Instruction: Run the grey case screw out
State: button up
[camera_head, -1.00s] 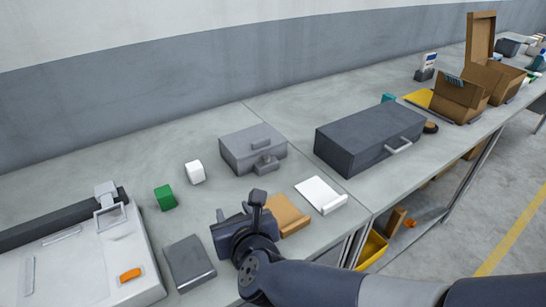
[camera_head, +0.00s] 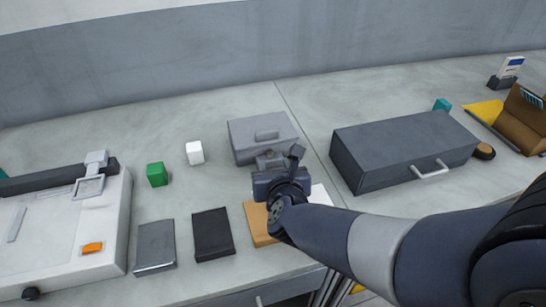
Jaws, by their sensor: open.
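The screw itself is too small or too hidden to make out. My gripper (camera_head: 279,166) is just in front of the case, close to this fitting, and covers part of it. It is open and I see nothing held in it. I cannot tell whether it touches the fitting.
A green cube (camera_head: 157,174) and a white cube (camera_head: 194,152) stand left of the case. Grey (camera_head: 155,246), black (camera_head: 213,234) and tan (camera_head: 256,222) flat pieces lie in front. A dark drawer box (camera_head: 400,148) stands right; a white machine (camera_head: 105,235) is at left.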

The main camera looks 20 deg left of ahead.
aim_at(270, 155)
jog(key=shift+x, duration=3.2)
grip_shut()
jog(key=shift+b, duration=0.3)
